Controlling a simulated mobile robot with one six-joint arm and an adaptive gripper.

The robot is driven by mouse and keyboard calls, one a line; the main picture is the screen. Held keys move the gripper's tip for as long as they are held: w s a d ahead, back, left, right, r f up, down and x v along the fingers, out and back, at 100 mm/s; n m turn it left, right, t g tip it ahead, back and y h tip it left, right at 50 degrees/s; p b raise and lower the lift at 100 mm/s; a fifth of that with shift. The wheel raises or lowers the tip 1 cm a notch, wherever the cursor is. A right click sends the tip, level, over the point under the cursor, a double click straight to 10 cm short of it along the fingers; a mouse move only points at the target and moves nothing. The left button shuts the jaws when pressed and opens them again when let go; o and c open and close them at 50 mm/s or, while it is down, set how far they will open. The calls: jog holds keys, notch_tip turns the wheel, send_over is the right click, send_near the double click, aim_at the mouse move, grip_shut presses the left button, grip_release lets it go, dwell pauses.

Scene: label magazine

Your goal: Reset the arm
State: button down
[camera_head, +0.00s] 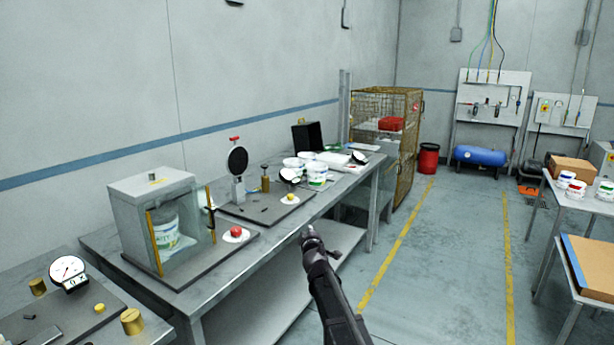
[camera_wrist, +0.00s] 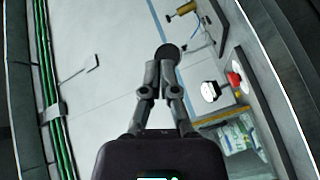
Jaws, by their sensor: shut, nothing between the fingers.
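My arm (camera_head: 335,295) reaches up from the bottom edge in the head view, in front of the long metal bench. My gripper (camera_head: 308,236) is at its upper end, in the air by the bench's front edge, and looks small and dark there. In the wrist view my gripper (camera_wrist: 160,68) has its two fingers close together with nothing held between them. A dark round disc (camera_wrist: 168,50) shows just beyond the fingertips, and I cannot tell its distance.
The long bench (camera_head: 225,262) holds a glass-fronted box (camera_head: 150,185) with a tub, a red knob (camera_head: 235,232), a black-disc stand (camera_head: 238,160) and several white tubs. A wire cage (camera_head: 385,100) stands beyond. The floor (camera_head: 450,270) to the right is clear up to another table (camera_head: 575,290).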

jog(key=s+d+f+m+g+h+p, duration=0.1)
jog(key=s+d+f+m+g+h, duration=0.3)
jog(key=s+d, duration=0.35)
jog(key=s+d+f+m+g+h+p, duration=0.1)
jog(key=s+d+f+m+g+h, duration=0.1)
jog(key=s+d+f+m+g, duration=0.35)
jog(key=s+d+f+m+g+y, duration=0.1)
jog(key=s+g, duration=0.1)
jog(key=s, duration=0.6)
jog(key=s+d+f+m+g+y+p, duration=0.1)
jog(key=s+f+m+g+y, duration=0.1)
jog(key=s, duration=0.7)
jog(key=s+d+f+m+g+y, duration=0.1)
jog(key=s+g, duration=0.3)
jog(key=s, duration=0.5)
jog(key=shift+d+f, duration=0.15)
jog(key=shift+f, duration=0.05)
jog(key=shift+s, duration=0.25)
